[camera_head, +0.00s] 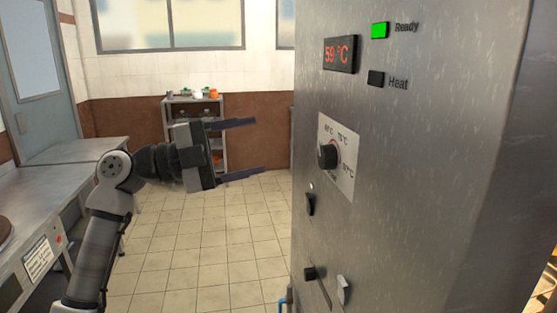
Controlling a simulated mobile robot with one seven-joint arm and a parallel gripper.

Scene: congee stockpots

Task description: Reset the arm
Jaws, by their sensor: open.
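My gripper (241,149) is open and empty, its two dark fingers spread apart and pointing right toward the steel machine. It is held in the air at the middle left of the head view, in front of a shelf at the back. A gap shows between the fingertips and the machine's left edge. My grey arm (98,240) rises from the lower left and bends at a joint toward the gripper.
A steel machine (430,190) fills the right side, with a 59 °C display (341,54), a lit green Ready light (380,30) and a black knob (327,156). Steel counters (80,151) line the left. A shelf (180,105) stands behind. The tiled floor (215,245) is clear.

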